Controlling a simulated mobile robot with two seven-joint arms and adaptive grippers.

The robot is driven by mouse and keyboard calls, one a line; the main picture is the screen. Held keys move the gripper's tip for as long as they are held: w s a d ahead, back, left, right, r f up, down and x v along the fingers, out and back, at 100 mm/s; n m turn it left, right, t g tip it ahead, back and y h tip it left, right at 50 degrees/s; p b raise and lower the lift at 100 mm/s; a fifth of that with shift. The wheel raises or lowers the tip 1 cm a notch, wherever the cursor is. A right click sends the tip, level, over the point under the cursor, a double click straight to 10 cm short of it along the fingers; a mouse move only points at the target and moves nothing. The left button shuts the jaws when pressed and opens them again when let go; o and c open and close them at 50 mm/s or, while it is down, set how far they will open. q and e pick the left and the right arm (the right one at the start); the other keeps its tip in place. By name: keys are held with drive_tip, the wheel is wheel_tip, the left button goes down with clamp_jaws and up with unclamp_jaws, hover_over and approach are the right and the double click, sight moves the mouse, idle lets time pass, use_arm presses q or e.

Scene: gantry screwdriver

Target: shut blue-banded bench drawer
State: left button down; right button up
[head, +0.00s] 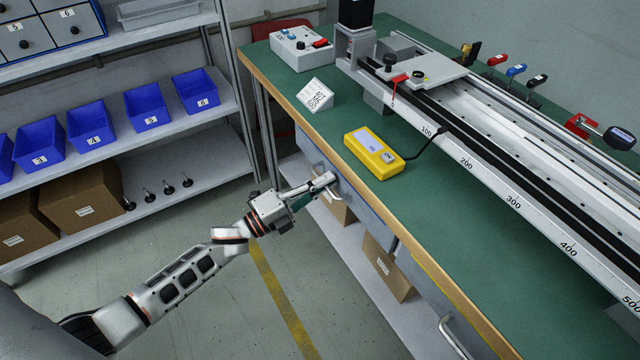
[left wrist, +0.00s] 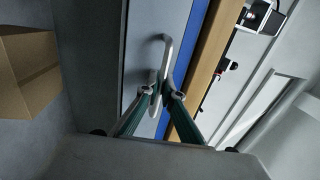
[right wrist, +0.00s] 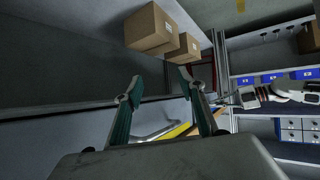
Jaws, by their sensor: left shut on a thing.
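The blue-banded bench drawer (left wrist: 140,62) has a grey front with a blue band (left wrist: 186,45) along its edge in the left wrist view. Its bar handle (left wrist: 167,48) passes between the fingertips of my left gripper (left wrist: 161,94), which is shut on it. In the head view my left gripper (head: 328,181) reaches the drawer fronts below the bench's wooden edge and hides part of the handle. I cannot tell how far the drawer stands out. My right gripper (right wrist: 159,84) is open and empty in the right wrist view, and outside the head view.
A yellow-banded drawer with a bar handle (head: 453,336) is nearer along the bench (head: 450,230). Cardboard boxes (head: 386,268) sit on the shelf below. A yellow device (head: 374,153) lies on the bench top. Shelves with blue bins (head: 92,126) stand left; floor between is clear.

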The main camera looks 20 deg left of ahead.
use_arm(q)
drive_tip(key=shift+w, duration=0.1)
drive_tip(key=c, duration=2.5)
unclamp_jaws()
drive_tip(key=shift+d, duration=0.1)
use_arm(e)
drive_tip(key=shift+w+r, duration=0.25)
drive_tip(key=shift+r, duration=0.05)
use_arm(q)
drive_tip(key=v, duration=1.2)
use_arm(e)
drive_tip(key=shift+s+f, duration=0.1)
drive_tip(key=shift+f, duration=0.05)
